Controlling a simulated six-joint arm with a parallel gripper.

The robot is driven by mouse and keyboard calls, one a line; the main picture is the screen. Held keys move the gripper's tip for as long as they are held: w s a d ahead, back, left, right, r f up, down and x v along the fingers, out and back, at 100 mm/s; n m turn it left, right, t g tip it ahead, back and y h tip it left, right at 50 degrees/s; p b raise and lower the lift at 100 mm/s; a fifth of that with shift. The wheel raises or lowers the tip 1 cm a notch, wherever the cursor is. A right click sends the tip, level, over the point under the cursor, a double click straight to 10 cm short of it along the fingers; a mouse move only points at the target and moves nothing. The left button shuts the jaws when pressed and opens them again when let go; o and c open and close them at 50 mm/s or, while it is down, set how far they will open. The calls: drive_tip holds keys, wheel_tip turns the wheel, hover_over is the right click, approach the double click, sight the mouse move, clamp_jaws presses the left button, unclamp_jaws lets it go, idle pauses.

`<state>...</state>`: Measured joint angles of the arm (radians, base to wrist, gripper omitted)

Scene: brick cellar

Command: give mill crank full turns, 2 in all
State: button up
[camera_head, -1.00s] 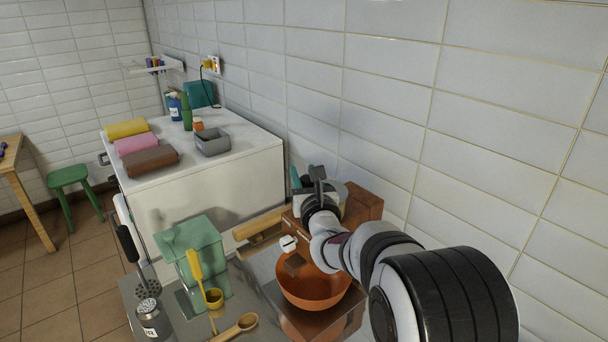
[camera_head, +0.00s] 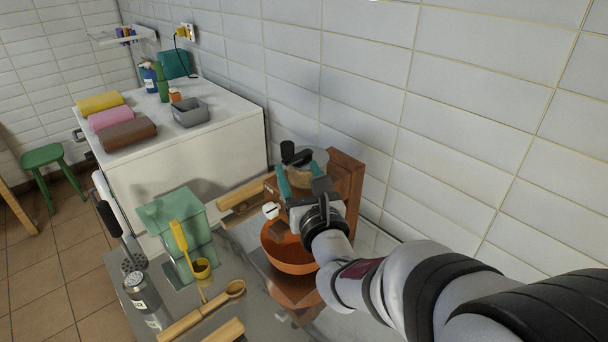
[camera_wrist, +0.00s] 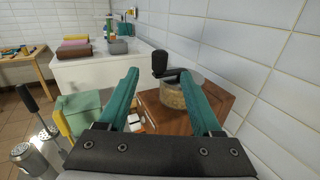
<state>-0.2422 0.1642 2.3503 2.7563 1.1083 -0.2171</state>
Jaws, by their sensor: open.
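The mill (camera_head: 345,180) is a brown wooden body with a round glass hopper (camera_head: 312,166) on top, against the tiled wall. Its black crank (camera_head: 300,158) lies across the hopper top, with an upright black knob (camera_head: 287,151) at its left end. My gripper (camera_head: 297,175) is open and empty, its teal fingers pointing toward the hopper and crank. In the wrist view the knob (camera_wrist: 159,63) appears between the fingertips but beyond them, apart from both. The hopper (camera_wrist: 172,95) is partly hidden by the right finger.
An orange bowl (camera_head: 287,262) stands below my wrist at the mill's front. A green box-shaped device (camera_head: 170,218), a yellow scoop (camera_head: 180,237), a wooden spoon (camera_head: 234,289) and a shaker (camera_head: 138,287) crowd the counter to the left. The tiled wall (camera_head: 440,120) is close on the right.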

drive_tip(key=v, duration=0.3)
drive_tip(key=w+d+r+n+g+y, duration=0.1)
drive_tip(key=w+d+r+n+y, duration=0.15)
drive_tip(key=w+n+y, duration=0.2)
drive_tip(key=d+f+n+g+y, duration=0.3)
drive_tip(key=d+g+y, duration=0.1)
drive_tip(key=g, duration=0.1)
drive_tip(key=shift+m, duration=0.25)
drive_tip(key=x, duration=1.6)
drive_tip(key=shift+s+a, duration=0.2)
drive_tip(key=shift+s, duration=0.1)
clamp_jaws()
